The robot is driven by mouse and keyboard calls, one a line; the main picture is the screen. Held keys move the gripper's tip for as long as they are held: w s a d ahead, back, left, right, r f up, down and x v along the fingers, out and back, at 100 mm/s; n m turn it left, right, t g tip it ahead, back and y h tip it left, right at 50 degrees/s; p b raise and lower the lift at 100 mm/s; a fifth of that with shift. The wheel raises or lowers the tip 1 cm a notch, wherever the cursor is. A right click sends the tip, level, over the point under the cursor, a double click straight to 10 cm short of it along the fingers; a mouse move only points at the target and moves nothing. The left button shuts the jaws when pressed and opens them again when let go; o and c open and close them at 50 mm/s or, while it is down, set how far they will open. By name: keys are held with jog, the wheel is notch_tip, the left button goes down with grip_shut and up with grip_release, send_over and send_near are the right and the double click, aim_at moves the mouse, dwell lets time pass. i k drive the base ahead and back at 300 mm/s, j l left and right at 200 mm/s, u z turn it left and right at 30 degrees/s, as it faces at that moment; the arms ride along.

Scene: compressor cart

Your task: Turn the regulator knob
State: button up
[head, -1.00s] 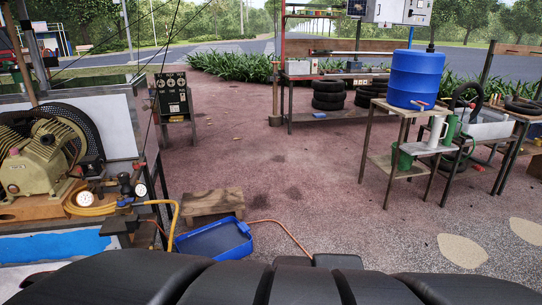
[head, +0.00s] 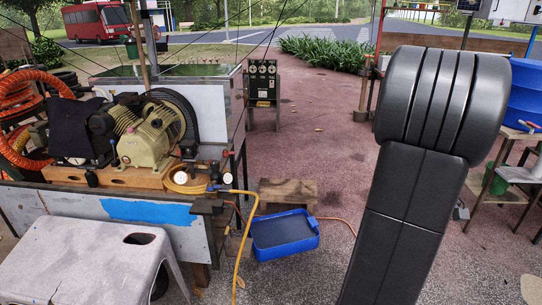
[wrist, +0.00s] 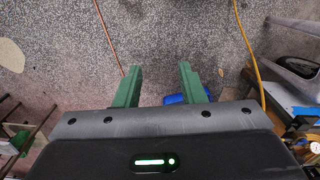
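The regulator knob (head: 213,167) is a small dark shape between two round white gauges, the left gauge (head: 181,177) and the right gauge (head: 227,178). They sit at the right end of the cart in the head view, beside the beige compressor (head: 147,142). The knob is too small to tell its turn. My gripper (wrist: 158,78) shows in the wrist view with two green fingers apart and nothing between the tips but ground. It is outside the head view, where my arm stands raised at right. I cannot make out the knob in the wrist view.
A yellow hose (head: 239,238) hangs from the cart's right end. A blue tray (head: 284,234) lies on the ground, with a wooden stool (head: 287,192) behind it. A white plastic stool (head: 88,262) stands at front left.

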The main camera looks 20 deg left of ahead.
aim_at(215, 164)
jog(key=i+j+u, duration=0.1)
jog(key=u, duration=0.35)
jog(key=i+j+u, duration=0.1)
jog(key=u, duration=0.3)
jog(key=i+j+u, duration=0.1)
jog(key=u, duration=0.35)
jog(key=i+l+u, duration=0.1)
jog(key=i+u, duration=0.3)
jog(key=i, duration=0.85)
